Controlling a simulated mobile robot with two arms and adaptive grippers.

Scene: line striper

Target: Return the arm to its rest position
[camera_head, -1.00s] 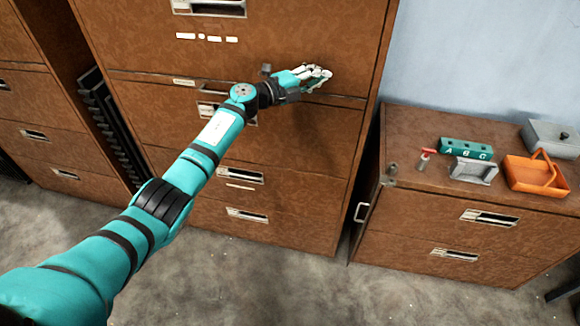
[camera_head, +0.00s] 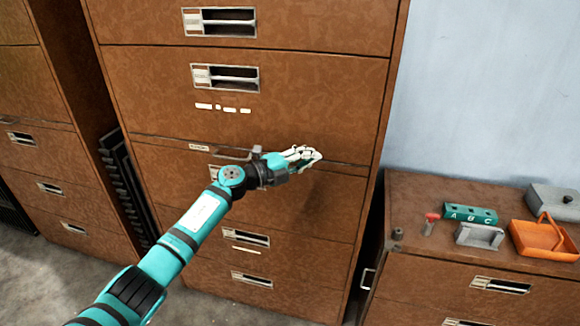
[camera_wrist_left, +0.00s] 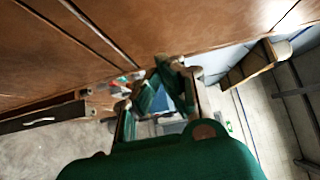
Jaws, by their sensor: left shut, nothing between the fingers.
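My left arm comes in from the lower left in the head view and reaches up toward the tall brown filing cabinet (camera_head: 290,100). Its left gripper (camera_head: 314,156) is shut and empty, in front of the cabinet face near the seam below the row of white labels. In the left wrist view the gripper fingers (camera_wrist_left: 160,92) are close together with no object between them, and the cabinet face fills the upper part. I cannot tell whether the fingertips touch the cabinet. My right gripper is not in view.
A low brown cabinet (camera_head: 430,284) stands at right. On it are a red-topped item (camera_head: 431,224), a green block marked A B C (camera_head: 470,214), a grey holder (camera_head: 480,236), an orange basket (camera_head: 540,240) and a grey box (camera_head: 556,202). A blue wall (camera_head: 490,90) is behind.

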